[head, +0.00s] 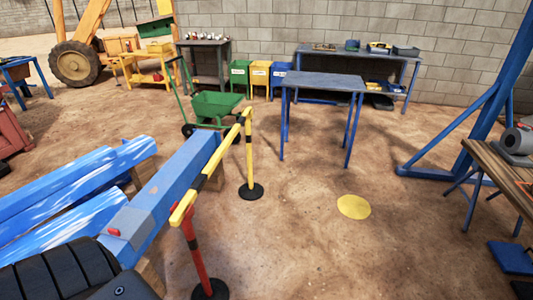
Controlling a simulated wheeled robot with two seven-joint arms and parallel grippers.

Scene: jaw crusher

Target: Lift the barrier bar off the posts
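The barrier bar (212,163) is yellow with black bands. It runs from the near red post (193,262) away to the far post (249,160), which is banded yellow and black. The bar appears to rest across the tops of both posts. The near post stands on a black round base (211,290), partly cut off by the lower edge. The far post stands on a black round base (251,191). Neither of my grippers shows in the head view.
Blue beams (75,190) lie left of the bar, one close beside it. A green wheelbarrow (216,106) and a blue-legged table (322,82) stand beyond. A yellow disc (354,207) lies on the open dirt floor to the right. A dark ridged object fills the bottom left corner.

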